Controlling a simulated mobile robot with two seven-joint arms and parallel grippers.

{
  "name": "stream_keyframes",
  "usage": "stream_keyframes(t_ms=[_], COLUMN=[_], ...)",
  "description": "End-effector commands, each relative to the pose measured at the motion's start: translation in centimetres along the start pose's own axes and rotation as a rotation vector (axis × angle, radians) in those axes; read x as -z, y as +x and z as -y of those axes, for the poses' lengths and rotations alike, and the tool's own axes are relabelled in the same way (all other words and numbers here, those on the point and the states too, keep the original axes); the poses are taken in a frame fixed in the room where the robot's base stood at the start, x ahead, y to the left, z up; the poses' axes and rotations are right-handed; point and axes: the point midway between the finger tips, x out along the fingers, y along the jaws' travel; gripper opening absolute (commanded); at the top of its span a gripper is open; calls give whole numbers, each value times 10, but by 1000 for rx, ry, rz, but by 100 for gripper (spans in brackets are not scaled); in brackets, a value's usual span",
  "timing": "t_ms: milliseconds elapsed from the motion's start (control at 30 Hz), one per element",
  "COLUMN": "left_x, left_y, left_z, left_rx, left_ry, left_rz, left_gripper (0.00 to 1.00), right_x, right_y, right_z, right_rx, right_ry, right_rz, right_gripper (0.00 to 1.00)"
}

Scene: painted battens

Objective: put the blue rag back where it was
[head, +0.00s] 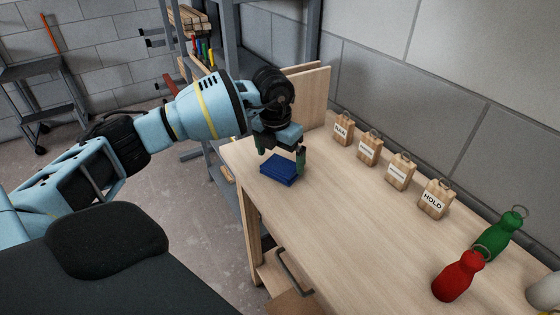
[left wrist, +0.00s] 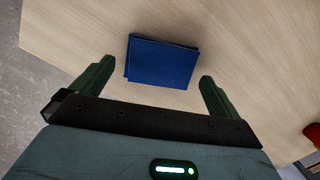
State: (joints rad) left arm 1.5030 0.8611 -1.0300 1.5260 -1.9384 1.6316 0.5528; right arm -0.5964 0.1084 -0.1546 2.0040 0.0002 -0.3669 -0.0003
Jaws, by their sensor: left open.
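The blue rag (head: 279,170) lies folded flat on the wooden bench, near its left end in the head view. My left gripper (head: 281,157) is open just above and behind the rag. In the left wrist view the rag (left wrist: 162,61) lies ahead of the open fingers of the left gripper (left wrist: 153,88), roughly centred between them. The fingers do not hold it. My right gripper is not in view.
Several wooden tags, one reading HOLD (head: 434,199), stand along the wall. A red bottle (head: 459,277) and a green bottle (head: 498,238) stand at the right. The middle of the bench (head: 350,225) is clear. A shelf rack (head: 227,60) stands behind.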

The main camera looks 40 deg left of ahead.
Motion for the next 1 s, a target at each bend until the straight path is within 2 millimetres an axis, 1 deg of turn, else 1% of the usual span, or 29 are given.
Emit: stream_keyframes(t_ms=[33,200,300,433,500,633,1000], left_x=[-1,-1,-1,-1,0,0,0], left_y=[-12,-48,-66,-83,-90,-96,-96], left_z=[0,0,0,0,0,0,0], left_rx=[1,1,0,1,1,0,1], left_ry=[2,0,0,-1,0,0,0], left_rz=[5,5,4,3,1,0,-1], left_gripper=[100,100,100,100,100,100,100], right_x=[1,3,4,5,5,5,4], right_y=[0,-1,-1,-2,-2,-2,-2], right_z=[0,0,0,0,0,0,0], right_rx=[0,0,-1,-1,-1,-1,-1], right_ry=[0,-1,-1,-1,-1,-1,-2], right_rz=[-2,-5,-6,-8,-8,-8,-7], right_gripper=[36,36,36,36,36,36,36])
